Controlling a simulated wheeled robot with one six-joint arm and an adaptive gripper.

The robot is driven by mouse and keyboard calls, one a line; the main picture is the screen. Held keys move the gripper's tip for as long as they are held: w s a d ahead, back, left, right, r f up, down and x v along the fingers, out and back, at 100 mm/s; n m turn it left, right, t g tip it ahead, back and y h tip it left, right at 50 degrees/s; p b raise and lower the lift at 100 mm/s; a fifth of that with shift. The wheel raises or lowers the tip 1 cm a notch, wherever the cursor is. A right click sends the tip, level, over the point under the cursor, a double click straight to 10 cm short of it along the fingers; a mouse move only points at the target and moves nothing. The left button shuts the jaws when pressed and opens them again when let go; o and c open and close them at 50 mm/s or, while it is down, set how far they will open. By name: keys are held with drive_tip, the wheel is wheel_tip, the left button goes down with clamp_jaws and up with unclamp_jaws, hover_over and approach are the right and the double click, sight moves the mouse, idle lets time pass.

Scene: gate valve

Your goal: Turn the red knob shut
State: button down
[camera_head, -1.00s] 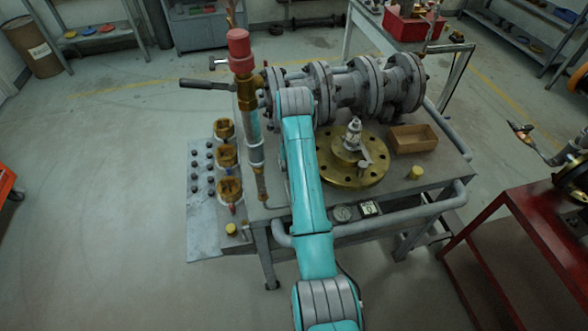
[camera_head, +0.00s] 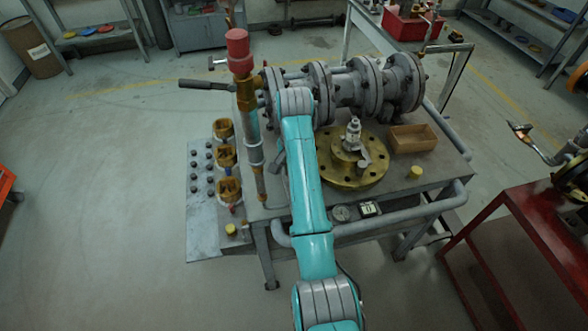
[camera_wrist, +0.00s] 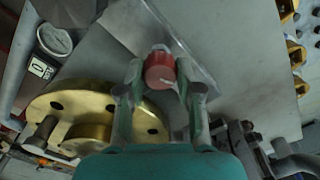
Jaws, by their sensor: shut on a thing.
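In the wrist view the red knob (camera_wrist: 159,72) stands between the two fingers of my gripper (camera_wrist: 160,78), with a pale mark on its face. The fingers are shut on it from both sides. In the head view my teal arm reaches over the table and hides the knob and most of my gripper. A red cap (camera_head: 238,48) on top of a tall brass and grey pipe at the left is a separate thing.
A brass flange (camera_head: 372,177) with a silver fitting lies right of my arm; the wrist view also shows it (camera_wrist: 60,100). A flanged grey pipe (camera_head: 350,90) runs behind. Brass valves (camera_head: 224,157) stand left. A wooden tray (camera_head: 412,139) sits right.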

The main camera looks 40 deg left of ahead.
idle(0.4)
drive_tip(key=c, duration=0.8)
unclamp_jaws()
drive_tip(key=shift+o, duration=0.2)
